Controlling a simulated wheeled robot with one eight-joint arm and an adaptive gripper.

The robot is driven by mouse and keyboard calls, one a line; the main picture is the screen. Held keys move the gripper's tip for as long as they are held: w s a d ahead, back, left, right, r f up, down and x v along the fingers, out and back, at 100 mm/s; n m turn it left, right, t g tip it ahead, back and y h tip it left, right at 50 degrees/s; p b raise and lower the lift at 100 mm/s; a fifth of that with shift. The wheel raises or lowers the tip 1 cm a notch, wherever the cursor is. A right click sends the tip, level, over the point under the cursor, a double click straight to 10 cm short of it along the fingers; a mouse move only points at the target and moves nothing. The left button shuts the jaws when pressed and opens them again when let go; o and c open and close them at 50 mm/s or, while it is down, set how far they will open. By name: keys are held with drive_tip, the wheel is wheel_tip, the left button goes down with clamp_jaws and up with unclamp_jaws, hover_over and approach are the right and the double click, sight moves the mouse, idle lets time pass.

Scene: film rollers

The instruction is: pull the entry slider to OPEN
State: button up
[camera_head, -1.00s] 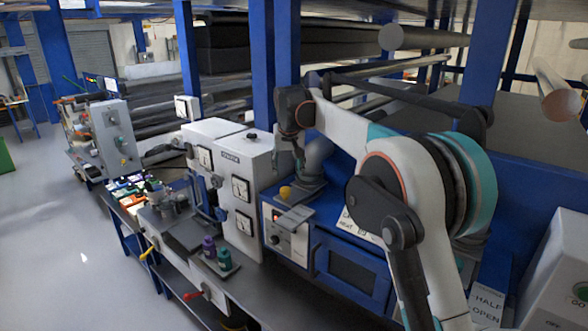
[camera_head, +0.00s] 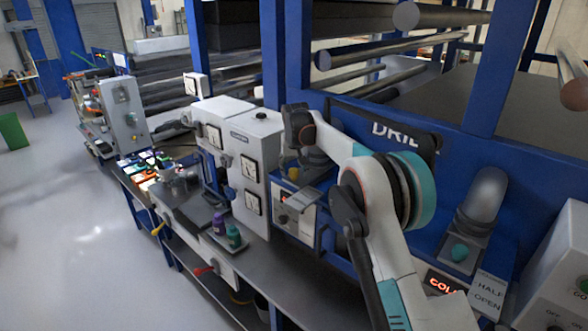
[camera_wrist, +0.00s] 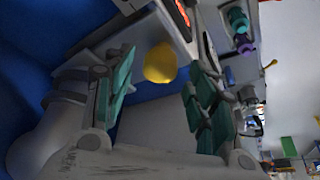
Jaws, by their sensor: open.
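My gripper (camera_wrist: 160,78) is open in the wrist view, its teal finger pads on either side of a yellow knob (camera_wrist: 161,63). Whether a pad touches the knob I cannot tell. In the head view my gripper (camera_head: 306,163) hangs by the yellow knob (camera_head: 293,173), above a white control box (camera_head: 294,213). A plate lettered HALF and OPEN (camera_head: 488,294) is at the lower right, beside a teal knob (camera_head: 460,252) on a grey fitting. Which knob belongs to the entry slider is not clear; no slider lettering reads by the yellow knob.
A white cabinet with dials (camera_head: 258,170) stands left of the control box. Purple and teal bottles (camera_head: 233,236) are on the bench in front. Blue posts (camera_head: 285,45) and long rollers (camera_head: 400,57) stand behind. Open floor (camera_head: 75,235) lies at left.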

drive_tip(key=shift+x, duration=0.85)
drive_tip(key=shift+c, duration=0.2)
clamp_jaws()
drive_tip(key=s+a+b, duration=0.2)
drive_tip(key=s+a, duration=0.3)
drive_tip(key=s, duration=0.1)
drive_tip(key=shift+s+b, duration=0.25)
drive_tip(key=shift+b, duration=0.15)
drive_tip(key=shift+a, duration=0.1)
drive_tip(key=shift+o, duration=0.2)
unclamp_jaws()
drive_tip(key=shift+s, duration=0.1)
